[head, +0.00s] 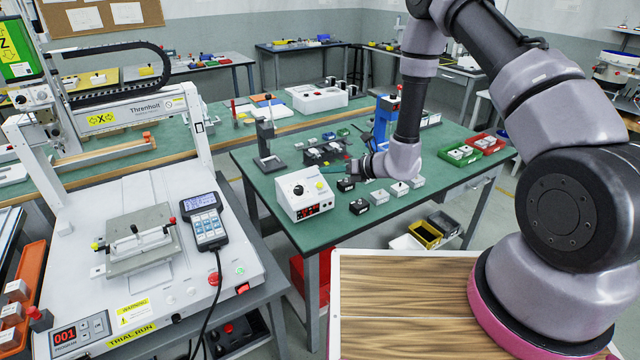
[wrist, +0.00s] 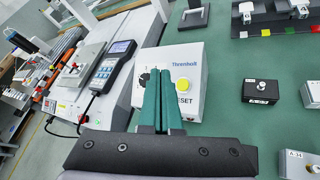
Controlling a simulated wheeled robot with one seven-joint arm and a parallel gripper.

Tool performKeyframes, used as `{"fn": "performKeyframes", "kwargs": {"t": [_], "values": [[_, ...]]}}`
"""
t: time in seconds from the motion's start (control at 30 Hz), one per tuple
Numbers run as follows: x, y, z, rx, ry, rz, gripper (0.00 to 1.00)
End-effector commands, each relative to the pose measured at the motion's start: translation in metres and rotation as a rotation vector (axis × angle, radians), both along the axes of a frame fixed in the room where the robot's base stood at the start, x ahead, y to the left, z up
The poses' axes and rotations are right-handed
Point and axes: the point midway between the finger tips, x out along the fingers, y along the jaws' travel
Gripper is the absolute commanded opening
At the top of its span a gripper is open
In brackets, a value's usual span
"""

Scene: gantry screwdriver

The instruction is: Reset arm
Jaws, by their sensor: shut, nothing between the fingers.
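My gripper (wrist: 162,85) is shut and empty, its two green fingers pressed together. In the wrist view the fingers lie across the front of a white control box (wrist: 188,62) marked RESET, hiding part of it. The box has a yellow button (wrist: 183,84) just right of the fingers and a dark knob left of them. My gripper (head: 334,166) is at the right of the box and above the table; contact cannot be told.
Several small black and white blocks stand on the green table (head: 285,228) right of the box. A gantry machine (head: 150,300) with a handheld pendant (head: 207,220) stands at the left.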

Motion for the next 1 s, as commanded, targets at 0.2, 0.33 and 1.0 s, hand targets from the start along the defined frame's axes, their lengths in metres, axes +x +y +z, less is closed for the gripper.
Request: {"fn": "performKeyframes", "kwargs": {"t": [0.2, 0.33, 1.0], "values": [[0.001, 0.005, 0.048, -0.003, -0.082, 0.097, 0.0], [-0.009, 0.007, 0.117, -0.033, -0.216, 0.255, 0.0], [-0.158, -0.1, 0.346, -0.665, -0.98, 1.044, 0.0]]}}
